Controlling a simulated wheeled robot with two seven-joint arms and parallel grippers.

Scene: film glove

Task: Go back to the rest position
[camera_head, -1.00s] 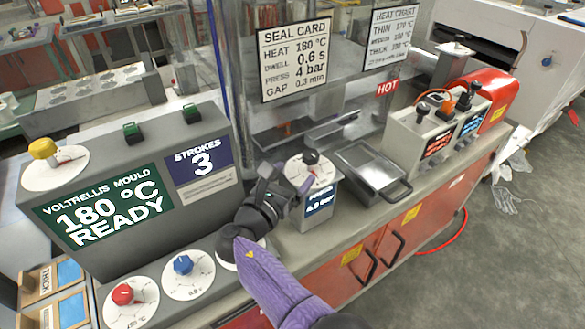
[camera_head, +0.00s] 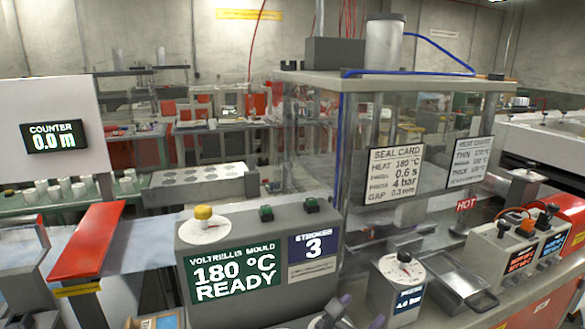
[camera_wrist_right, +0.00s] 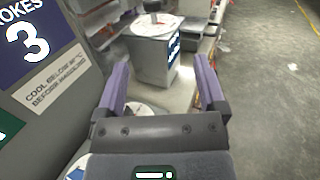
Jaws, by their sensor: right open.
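My right gripper shows at the bottom edge of the head view (camera_head: 358,314), only its purple fingertips and a bit of dark body in frame. In the right wrist view its two purple fingers (camera_wrist_right: 160,88) stand wide apart with nothing between them. It is in front of the grey mould control box (camera_head: 262,262), to the left of the small pressure box with a dial (camera_head: 397,287). That dial box also shows ahead of the fingers in the wrist view (camera_wrist_right: 150,62), apart from them.
A clear-walled press with a seal card (camera_head: 394,174) stands behind the dial box. A metal tray (camera_head: 459,287) and a switch box (camera_head: 503,255) sit to the right, near a red HOT sign (camera_head: 466,205). A counter panel (camera_head: 54,136) and red bar (camera_head: 87,242) are at left.

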